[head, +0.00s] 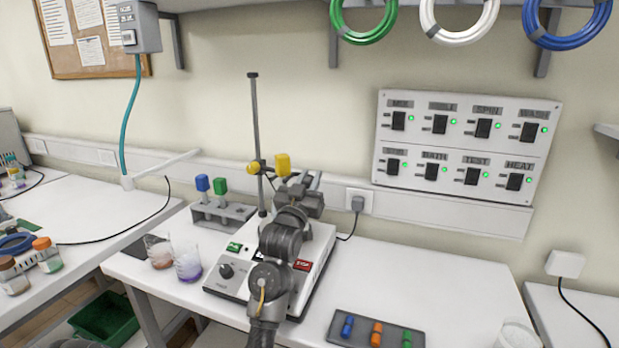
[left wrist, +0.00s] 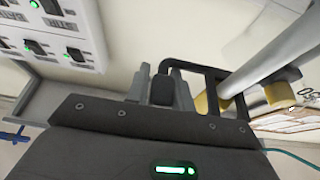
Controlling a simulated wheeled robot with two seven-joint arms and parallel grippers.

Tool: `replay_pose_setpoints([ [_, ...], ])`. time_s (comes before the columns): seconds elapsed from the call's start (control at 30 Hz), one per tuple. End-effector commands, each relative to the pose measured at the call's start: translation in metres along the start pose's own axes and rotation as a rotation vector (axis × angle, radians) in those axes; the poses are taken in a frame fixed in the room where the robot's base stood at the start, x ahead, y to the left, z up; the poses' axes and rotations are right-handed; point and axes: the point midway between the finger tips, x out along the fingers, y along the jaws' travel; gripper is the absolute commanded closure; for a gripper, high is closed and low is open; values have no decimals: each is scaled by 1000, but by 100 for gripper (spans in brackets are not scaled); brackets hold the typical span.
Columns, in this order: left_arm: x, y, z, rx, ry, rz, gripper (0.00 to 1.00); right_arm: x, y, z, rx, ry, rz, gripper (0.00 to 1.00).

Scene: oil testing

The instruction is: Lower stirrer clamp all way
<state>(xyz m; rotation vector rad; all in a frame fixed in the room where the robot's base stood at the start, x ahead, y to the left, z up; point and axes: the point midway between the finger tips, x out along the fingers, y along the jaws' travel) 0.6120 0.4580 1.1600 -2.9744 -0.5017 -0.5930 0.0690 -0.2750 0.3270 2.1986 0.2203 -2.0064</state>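The stirrer (head: 315,265) is a white box with a red STOP label, a green label and a knob, standing on the middle table. Its thin dark rod (head: 255,115) rises upright behind my arm. The stirrer clamp, with yellow knobs (head: 283,164), sits low on the rod, well below its top. My left gripper (head: 303,188) is at the clamp and hides part of it. In the left wrist view, its grey fingers (left wrist: 162,90) stand on both sides of the clamp's black handle (left wrist: 205,72) and appear to touch it. My right gripper is not in view.
A grey rack (head: 224,216) with blue and green caps and two beakers (head: 188,264) stand left of the stirrer. A dark tray (head: 375,334) with coloured pieces lies at the front right. A switch panel (head: 467,146) is on the wall. The table's right part is mostly clear.

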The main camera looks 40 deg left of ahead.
Motion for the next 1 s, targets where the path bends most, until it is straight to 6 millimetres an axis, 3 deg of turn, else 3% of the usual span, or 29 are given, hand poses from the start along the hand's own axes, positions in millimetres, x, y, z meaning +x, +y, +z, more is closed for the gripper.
replay_pose_setpoints([
  [0.13, -1, -1, 5, -2, -11, -2, 58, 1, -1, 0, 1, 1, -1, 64],
  [0.73, -1, -1, 3, -2, -7, -3, 58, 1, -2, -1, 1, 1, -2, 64],
  [0.87, -13, -1, 4, -1, -7, -3, 58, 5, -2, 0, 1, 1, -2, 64],
  [1.0, -40, -1, 5, 0, -5, -2, 58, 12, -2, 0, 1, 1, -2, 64],
])
